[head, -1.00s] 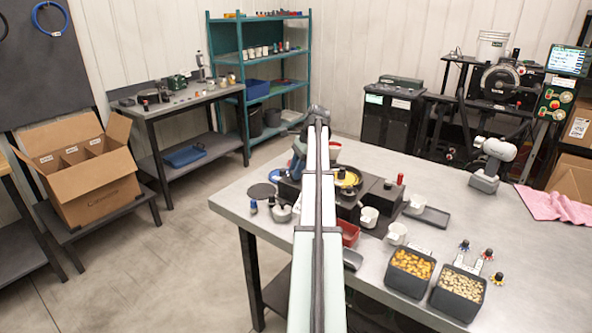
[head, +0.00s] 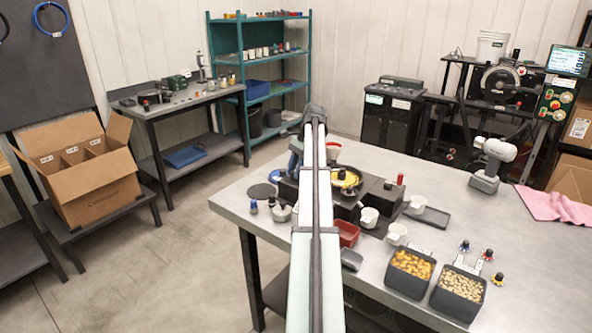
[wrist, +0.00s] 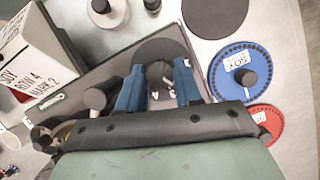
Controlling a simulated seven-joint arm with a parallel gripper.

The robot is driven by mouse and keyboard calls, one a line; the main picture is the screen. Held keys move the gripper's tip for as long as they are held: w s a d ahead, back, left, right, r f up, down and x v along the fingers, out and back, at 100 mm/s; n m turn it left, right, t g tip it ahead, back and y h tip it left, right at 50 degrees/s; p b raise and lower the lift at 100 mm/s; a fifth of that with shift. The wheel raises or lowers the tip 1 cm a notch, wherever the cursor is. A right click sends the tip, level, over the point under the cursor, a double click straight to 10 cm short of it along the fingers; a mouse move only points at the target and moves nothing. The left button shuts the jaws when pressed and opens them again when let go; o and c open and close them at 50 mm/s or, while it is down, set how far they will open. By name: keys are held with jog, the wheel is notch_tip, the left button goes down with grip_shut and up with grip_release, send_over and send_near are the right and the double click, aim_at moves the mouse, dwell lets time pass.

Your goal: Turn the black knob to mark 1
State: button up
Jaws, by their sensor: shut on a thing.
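In the wrist view, my gripper (wrist: 158,72) has its two blue fingers on either side of a black knob (wrist: 159,76). It is shut on the knob, which stands on a dark round plate (wrist: 163,50) on a dark grey housing (wrist: 118,68). Small white marks show near the knob's base, but I cannot read a number or tell the pointer's direction. In the head view, my arm hides the gripper and knob; part of the dark housing (head: 378,193) shows on the table.
A blue disc (wrist: 228,80) and a red disc (wrist: 272,118), each with a dark knob, lie right of the housing in the wrist view. A white card (wrist: 30,58) reading "ROW 4 MARK 2" stands at left. Seed bins (head: 408,283) stand at the table's front.

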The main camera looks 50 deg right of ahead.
jog(key=o, duration=0.8)
jog(key=shift+w+f, duration=0.1)
jog(key=shift+c, duration=0.2)
jog(key=shift+a+m+t, duration=0.1)
jog(key=shift+m+t, duration=0.2)
jog(key=shift+m, duration=0.6)
jog(key=m, duration=0.2)
jog(key=m+t+h, duration=0.1)
jog(key=shift+s+m, duration=0.25)
jog(key=shift+m, duration=0.05)
jog(key=shift+r+m, duration=0.3)
jog(key=shift+r, duration=0.05)
jog(key=v, duration=1.4)
jog(key=w+a+f+n+y, duration=0.1)
jog(key=w+a+f+n, duration=0.3)
jog(key=w+a, duration=0.3)
jog(key=w+a+f+n+y, duration=0.1)
jog(key=w+a+f+n, duration=0.3)
jog(key=w, duration=0.9)
jog(key=w+a+f+n+y, duration=0.1)
jog(key=w+a+f+n, duration=0.4)
jog(key=w+a+f, duration=0.3)
jog(key=w+a, duration=0.2)
jog(key=a, duration=0.1)
jog(key=shift+w, duration=0.35)
